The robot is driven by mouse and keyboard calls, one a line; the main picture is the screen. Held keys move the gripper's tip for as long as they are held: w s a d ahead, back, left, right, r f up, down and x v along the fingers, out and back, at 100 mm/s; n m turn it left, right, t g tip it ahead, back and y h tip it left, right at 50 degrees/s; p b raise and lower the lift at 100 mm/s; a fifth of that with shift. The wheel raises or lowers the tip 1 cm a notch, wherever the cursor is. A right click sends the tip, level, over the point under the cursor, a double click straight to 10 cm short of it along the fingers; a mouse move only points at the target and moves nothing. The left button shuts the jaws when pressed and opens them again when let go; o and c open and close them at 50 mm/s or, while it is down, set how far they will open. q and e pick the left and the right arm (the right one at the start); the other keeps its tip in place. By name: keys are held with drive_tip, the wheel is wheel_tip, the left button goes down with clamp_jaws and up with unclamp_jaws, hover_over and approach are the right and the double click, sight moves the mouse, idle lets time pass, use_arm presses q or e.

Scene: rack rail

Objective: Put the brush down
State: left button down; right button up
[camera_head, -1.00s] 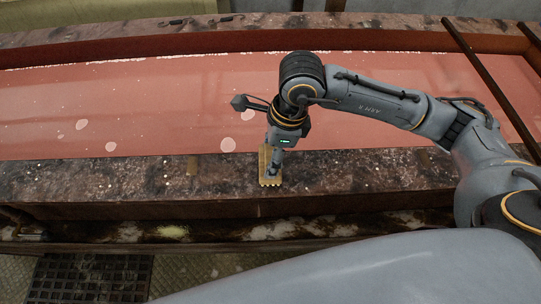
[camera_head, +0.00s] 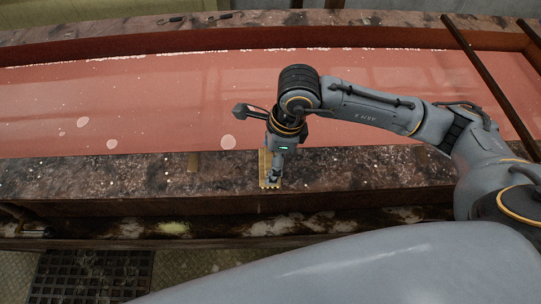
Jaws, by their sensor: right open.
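The brush (camera_head: 263,168) is a yellow-tan wooden block on the dark, speckled near ledge (camera_head: 130,178) of the rack. My right gripper (camera_head: 273,179) points down at the brush from above and partly covers it. Its jaws are open, and the fingers are small and dark here, so I cannot tell whether they touch the brush. The brush appears to rest on the ledge. My left gripper is not in view.
A red panel (camera_head: 120,95) with pale spots lies behind the ledge. A rusty bar (camera_head: 490,80) slants across the right side. A dark floor grate (camera_head: 92,278) lies at the lower left. The ledge left of the brush is mostly clear.

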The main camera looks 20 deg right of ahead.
drive_tip(key=shift+r, duration=0.35)
drive_tip(key=b+v, duration=0.1)
drive_tip(key=v, duration=1)
drive_tip(key=shift+d+r+b, duration=0.2)
drive_tip(key=shift+r+b, duration=0.1)
drive_tip(key=shift+b, duration=0.05)
